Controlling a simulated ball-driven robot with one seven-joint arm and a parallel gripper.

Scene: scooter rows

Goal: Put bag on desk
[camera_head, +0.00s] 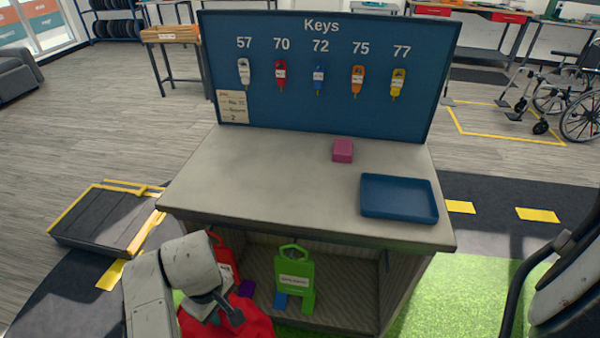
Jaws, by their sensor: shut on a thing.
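The desk (250,165) has a grey top and an open shelf below, and stands in the middle of the view. A red bag (255,322) is low in front of the desk's left side, below the level of the top; its lower part is cut off by the picture edge. My gripper (228,314) is at the bag, shut on it, with its fingers partly hidden by my own arm. Whether the bag touches the desk or the floor cannot be told.
A blue tray (399,212) and a pink block (343,151) lie on the desktop; its left and front middle are clear. A Keys board (320,110) rises behind. A green stand (294,272) and a red labelled item (222,250) are below. A ramp (100,225) lies left.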

